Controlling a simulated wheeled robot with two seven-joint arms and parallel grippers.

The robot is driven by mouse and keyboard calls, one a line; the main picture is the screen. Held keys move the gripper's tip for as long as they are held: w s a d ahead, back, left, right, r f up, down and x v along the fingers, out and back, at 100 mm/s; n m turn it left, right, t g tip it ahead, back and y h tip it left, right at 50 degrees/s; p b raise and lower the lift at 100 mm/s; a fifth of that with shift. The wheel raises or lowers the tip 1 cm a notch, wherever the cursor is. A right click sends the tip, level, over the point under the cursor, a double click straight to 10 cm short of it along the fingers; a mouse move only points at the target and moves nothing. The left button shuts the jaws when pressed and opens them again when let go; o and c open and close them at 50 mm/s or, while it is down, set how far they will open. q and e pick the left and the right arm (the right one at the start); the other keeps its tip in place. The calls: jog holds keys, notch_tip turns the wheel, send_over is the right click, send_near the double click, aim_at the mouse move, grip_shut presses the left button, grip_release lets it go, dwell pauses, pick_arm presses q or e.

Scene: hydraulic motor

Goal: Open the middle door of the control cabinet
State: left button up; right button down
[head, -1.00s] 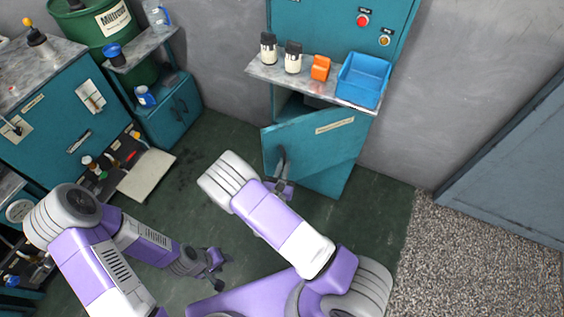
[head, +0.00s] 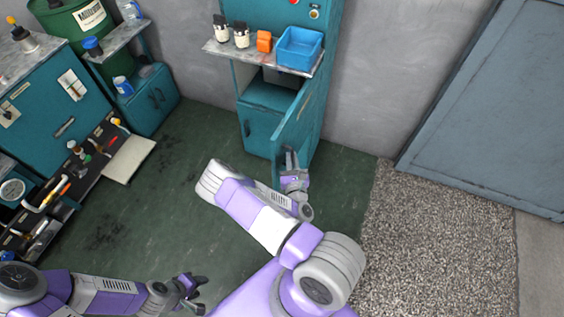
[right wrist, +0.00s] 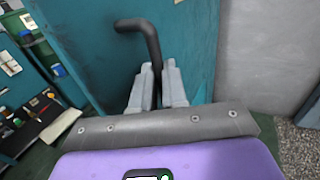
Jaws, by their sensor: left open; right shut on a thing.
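The teal control cabinet (head: 325,70) stands against the wall at the upper middle of the head view. Its middle door (head: 291,125) stands swung out wide, and the compartment (head: 270,93) behind it shows. My right gripper (head: 289,160) is at the door's outer side, shut on the black door handle. In the right wrist view the bent handle (right wrist: 143,34) passes down between the two grey fingers (right wrist: 157,85). My left gripper (head: 192,284) is open and empty, low over the floor at the bottom of the head view.
A shelf (head: 215,48) above the compartment bears two dark-topped jars, an orange item (head: 264,41) and a blue bin (head: 299,47). A lower door (head: 258,128) is shut. Green floor (head: 160,210) between is clear.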

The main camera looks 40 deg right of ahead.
jog(key=shift+d+r, duration=0.2)
jog(key=shift+d, duration=0.15)
jog(key=c, duration=1.5)
grip_release()
jog(key=o, duration=0.3)
jog(key=shift+w+d+f, duration=0.1)
jog(key=shift+d+f, duration=0.05)
jog(key=shift+a, duration=0.2)
jog(key=p+v, duration=0.1)
jog(key=v, duration=0.6)
jog(key=shift+s+a, duration=0.1)
jog(key=shift+s, duration=0.15)
